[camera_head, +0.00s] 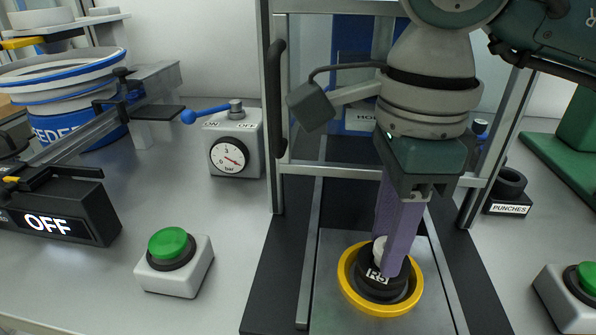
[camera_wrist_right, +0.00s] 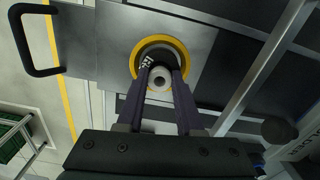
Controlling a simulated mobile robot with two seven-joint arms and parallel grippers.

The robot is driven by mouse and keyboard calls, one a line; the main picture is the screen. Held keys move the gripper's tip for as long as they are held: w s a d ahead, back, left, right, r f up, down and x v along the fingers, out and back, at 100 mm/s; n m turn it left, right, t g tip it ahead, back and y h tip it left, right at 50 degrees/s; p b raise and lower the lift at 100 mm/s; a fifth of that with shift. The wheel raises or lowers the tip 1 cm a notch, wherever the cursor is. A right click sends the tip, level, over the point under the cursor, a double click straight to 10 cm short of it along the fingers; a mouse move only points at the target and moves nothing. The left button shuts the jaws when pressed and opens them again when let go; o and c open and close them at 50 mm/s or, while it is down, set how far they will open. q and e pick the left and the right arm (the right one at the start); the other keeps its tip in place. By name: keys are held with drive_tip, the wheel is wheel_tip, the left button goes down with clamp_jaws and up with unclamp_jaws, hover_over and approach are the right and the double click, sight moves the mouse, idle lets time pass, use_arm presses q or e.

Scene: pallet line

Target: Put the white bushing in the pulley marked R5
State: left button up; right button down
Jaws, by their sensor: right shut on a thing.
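The pulley marked R5 (camera_head: 350,285) has a yellow rim and a dark hub with a white R5 label. It sits on the grey plate of the press, and it also shows in the right wrist view (camera_wrist_right: 180,47). My right gripper (camera_head: 396,262) points down over the hub, its purple fingers shut on the white bushing (camera_head: 379,248). In the right wrist view the bushing (camera_wrist_right: 160,83) is a pale ring between the fingertips, at the hub. The fingers hide much of it, and I cannot tell how far it sits in the bore. My left gripper is out of view.
The press frame (camera_head: 278,120) with its black handle (camera_head: 277,85) stands around my right arm. A gauge box (camera_head: 236,150) and a green button (camera_head: 172,246) are to the left, beside an OFF display (camera_head: 60,222). A PUNCHES holder (camera_head: 509,197) is to the right.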

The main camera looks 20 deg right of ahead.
drive_tip(key=shift+f, duration=0.2)
drive_tip(key=c, duration=0.5)
unclamp_jaws()
drive_tip(key=shift+c, duration=0.2)
wheel_tip(320, 180, up, 12)
drive_tip(key=shift+r+p, duration=0.25)
drive_tip(key=shift+p, duration=0.2)
